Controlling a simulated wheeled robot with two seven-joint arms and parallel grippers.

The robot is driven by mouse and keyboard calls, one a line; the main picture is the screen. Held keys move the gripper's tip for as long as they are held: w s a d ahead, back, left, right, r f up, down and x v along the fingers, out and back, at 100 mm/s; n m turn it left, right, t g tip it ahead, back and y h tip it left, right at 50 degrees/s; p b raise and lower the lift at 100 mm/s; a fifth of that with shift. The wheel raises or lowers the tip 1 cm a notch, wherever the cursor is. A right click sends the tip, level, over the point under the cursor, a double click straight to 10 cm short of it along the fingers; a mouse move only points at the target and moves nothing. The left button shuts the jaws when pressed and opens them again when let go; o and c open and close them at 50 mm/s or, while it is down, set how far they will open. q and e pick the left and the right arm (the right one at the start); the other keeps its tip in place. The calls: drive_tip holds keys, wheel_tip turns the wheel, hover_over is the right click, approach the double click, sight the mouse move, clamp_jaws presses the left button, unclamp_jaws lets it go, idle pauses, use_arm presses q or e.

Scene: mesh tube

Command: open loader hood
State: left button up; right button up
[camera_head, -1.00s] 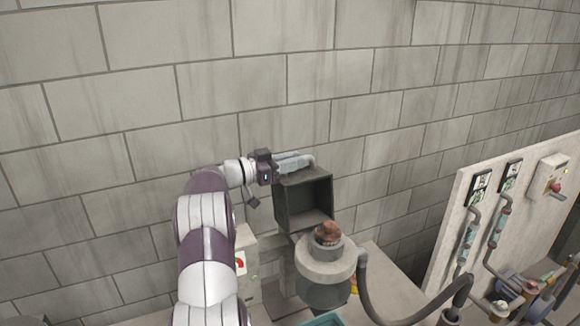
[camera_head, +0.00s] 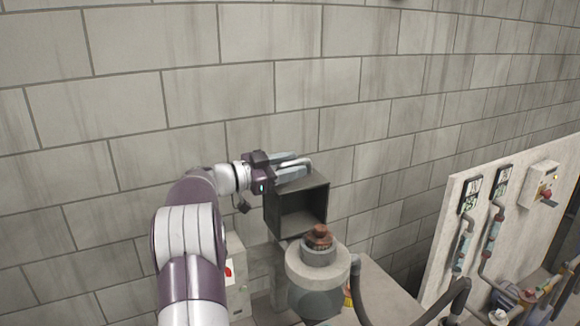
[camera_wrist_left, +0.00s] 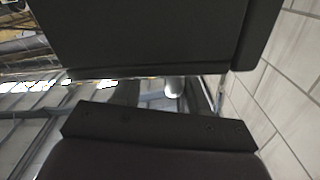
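The loader hood (camera_head: 298,210), a dark grey box with its hollow side facing me, stands behind and above the round grey loader (camera_head: 318,270). The loader's top is uncovered and shows a reddish-brown lump. My left gripper (camera_head: 298,167) is at the hood's top edge. Its two fingers point right and look spread apart, with nothing clearly held between them; whether they touch the hood I cannot tell. In the left wrist view, dark surfaces fill the top and bottom with a narrow gap between; contact is unclear there. My right gripper is not in view.
A grey block wall stands close behind the hood. A pale box with a red mark (camera_head: 233,275) is left of the loader. A dark hose (camera_head: 395,318) curves right from the loader. A panel with gauges and pipes (camera_head: 478,220) stands at the right.

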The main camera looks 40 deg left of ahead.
use_arm(q)
drive_tip(key=b+v, duration=0.4)
drive_tip(key=v, duration=0.8)
drive_tip(key=shift+s, duration=0.3)
drive_tip(key=shift+a, duration=0.15)
